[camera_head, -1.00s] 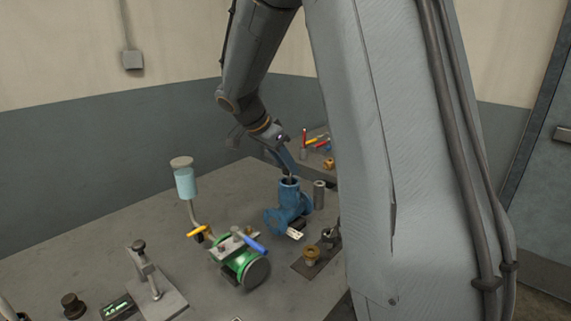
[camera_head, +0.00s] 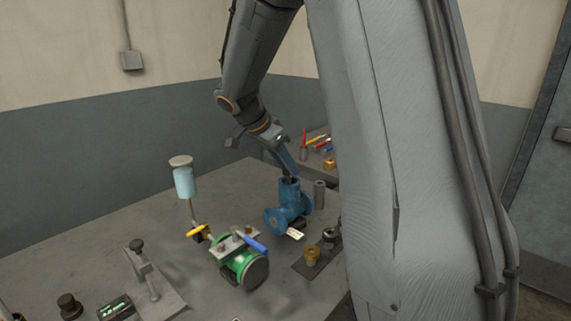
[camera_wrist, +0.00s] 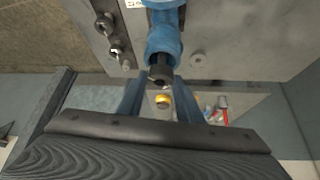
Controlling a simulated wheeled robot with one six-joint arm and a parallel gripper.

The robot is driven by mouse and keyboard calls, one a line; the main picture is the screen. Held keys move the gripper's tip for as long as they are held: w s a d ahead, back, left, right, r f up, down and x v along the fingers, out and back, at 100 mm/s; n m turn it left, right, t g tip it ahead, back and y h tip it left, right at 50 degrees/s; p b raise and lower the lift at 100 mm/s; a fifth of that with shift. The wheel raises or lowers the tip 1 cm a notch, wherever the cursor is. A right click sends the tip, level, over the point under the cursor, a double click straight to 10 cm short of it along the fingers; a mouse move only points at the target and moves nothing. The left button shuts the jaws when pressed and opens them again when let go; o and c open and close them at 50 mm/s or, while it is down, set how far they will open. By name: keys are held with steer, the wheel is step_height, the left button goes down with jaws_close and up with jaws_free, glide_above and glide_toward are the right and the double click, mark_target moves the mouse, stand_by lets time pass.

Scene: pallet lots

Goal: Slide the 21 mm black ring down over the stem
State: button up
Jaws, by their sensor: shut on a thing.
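The blue valve body (camera_head: 288,210) stands on the grey bench, its round neck facing up. My gripper (camera_head: 291,174) is right above that neck, pointing down. In the wrist view the two blue fingers of my gripper (camera_wrist: 160,88) close on a small dark ring-like piece (camera_wrist: 160,72), which I take for the black ring. It sits at the mouth of the blue valve (camera_wrist: 163,45). The stem is mostly hidden by the ring and fingers. I cannot tell whether the ring is around the stem or just above it.
A grey cylinder (camera_head: 319,194) stands close to the right of the valve. A plate with brass fittings (camera_head: 312,256) is at the right.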

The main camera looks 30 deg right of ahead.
steer(key=shift+f+b, duration=0.9)
steer(key=shift+f, duration=0.15)
steer(key=o, duration=1.6)
steer(key=shift+r+p, duration=1.45)
steer(key=shift+r, duration=2.1)
